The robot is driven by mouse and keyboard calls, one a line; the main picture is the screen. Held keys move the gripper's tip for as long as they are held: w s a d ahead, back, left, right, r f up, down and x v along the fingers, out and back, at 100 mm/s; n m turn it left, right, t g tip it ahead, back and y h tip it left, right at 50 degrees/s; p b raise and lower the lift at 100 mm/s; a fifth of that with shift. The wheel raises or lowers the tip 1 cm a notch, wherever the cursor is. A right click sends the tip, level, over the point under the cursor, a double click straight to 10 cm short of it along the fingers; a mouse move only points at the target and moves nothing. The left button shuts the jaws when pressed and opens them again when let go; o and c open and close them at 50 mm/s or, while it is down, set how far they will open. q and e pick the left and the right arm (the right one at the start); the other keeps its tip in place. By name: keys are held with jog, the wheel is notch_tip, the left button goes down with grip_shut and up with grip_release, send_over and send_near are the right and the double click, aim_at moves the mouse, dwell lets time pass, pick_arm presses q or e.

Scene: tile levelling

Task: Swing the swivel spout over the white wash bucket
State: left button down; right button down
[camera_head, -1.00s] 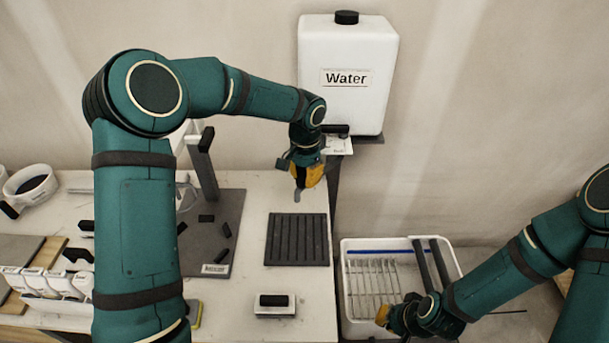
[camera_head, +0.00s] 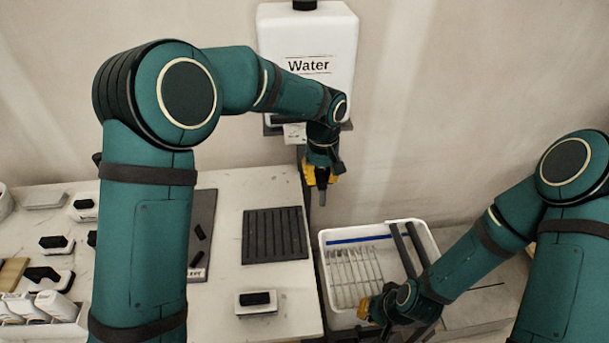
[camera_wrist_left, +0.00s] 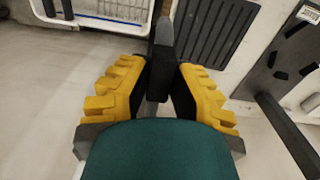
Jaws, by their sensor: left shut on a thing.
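The white wash bucket (camera_head: 342,319) stands right of the table, and its rim shows at the upper left of the left wrist view (camera_wrist_left: 110,25). My left gripper (camera_head: 320,178) is below the water tank, shut on the black grip (camera_wrist_left: 158,75) of the swivel spout. The grey spout end (camera_head: 322,197) hangs below the fingers, near the bucket's back left corner in the head view. In the left wrist view the spout (camera_wrist_left: 163,35) points to the gap between bucket and ribbed mat. My right gripper (camera_head: 372,308) is at the bucket's front; its fingers are partly hidden.
The white Water tank (camera_head: 310,40) stands on a shelf against the wall. The black ribbed mat (camera_head: 274,236) and a black-handled block (camera_head: 257,303) lie on the table (camera_head: 230,275). A wire rack (camera_head: 353,278) and two dark bars (camera_head: 408,250) are at the bucket.

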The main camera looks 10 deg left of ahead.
pick_arm(q)
jog(key=w+d+n+p, duration=0.4)
jog(key=w+d+n, duration=0.2)
jog(key=d+n, duration=0.2)
jog(key=shift+w+n+p, duration=0.35)
jog(key=shift+n, duration=0.05)
jog(key=shift+d, duration=0.1)
jog(key=c, duration=0.9)
grip_release()
jog(key=shift+w, duration=0.1)
jog(key=shift+o, duration=0.4)
jog(key=shift+w+f, duration=0.1)
notch_tip(320, 180, up, 12)
